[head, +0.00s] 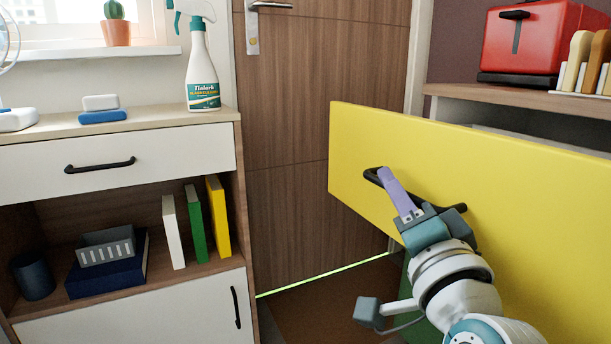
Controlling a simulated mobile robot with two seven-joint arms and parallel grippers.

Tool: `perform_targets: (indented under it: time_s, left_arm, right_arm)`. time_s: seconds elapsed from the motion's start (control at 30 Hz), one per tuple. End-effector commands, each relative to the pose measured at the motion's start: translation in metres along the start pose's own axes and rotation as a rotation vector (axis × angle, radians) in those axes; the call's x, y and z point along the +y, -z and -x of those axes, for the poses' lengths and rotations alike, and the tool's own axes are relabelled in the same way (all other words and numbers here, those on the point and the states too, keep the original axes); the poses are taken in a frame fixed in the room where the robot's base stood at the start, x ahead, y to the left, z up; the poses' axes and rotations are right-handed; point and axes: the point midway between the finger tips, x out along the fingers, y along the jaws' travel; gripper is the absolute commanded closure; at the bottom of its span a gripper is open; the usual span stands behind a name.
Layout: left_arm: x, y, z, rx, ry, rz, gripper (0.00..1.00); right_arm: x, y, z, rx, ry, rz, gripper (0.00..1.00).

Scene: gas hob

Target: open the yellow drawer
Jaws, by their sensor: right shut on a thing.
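The yellow drawer (480,190) is on the right in the head view. Its large yellow front stands out in front of the shelf unit, and a strip of pale drawer side shows behind its top edge. A dark bar handle (373,174) is on its front. My right gripper (386,176) is at this handle, shut on it, with purple fingers. The gripper and wrist hide part of the handle and of the drawer front. My left gripper is out of view.
A white cabinet (150,160) stands at the left with a spray bottle (202,75) on top. A wooden door (290,130) is behind. A red toaster (535,40) and a rack of bread slices (590,65) stand on the counter above the drawer. Floor shows between the units.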

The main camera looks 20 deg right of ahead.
Motion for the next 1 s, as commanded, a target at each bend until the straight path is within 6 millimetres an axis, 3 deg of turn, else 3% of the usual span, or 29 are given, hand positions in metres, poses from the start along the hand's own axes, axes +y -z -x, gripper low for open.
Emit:
perform_targets:
  time_s: [0.57,0.6,0.8,1.0]
  left_arm:
    - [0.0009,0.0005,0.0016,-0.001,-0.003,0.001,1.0]
    - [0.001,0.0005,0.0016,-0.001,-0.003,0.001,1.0]
    - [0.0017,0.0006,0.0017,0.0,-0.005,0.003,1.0]
    - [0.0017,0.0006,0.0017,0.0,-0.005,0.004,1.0]
  right_arm:
    - [-0.0011,-0.0042,0.0019,-0.003,-0.003,0.001,1.0]
    - [-0.0011,-0.0041,0.0019,-0.002,-0.003,0.001,0.81]
    - [-0.0015,-0.0038,0.0017,-0.002,-0.002,0.001,0.58]
    - [-0.0017,-0.0036,0.0016,-0.001,-0.001,0.001,0.55]
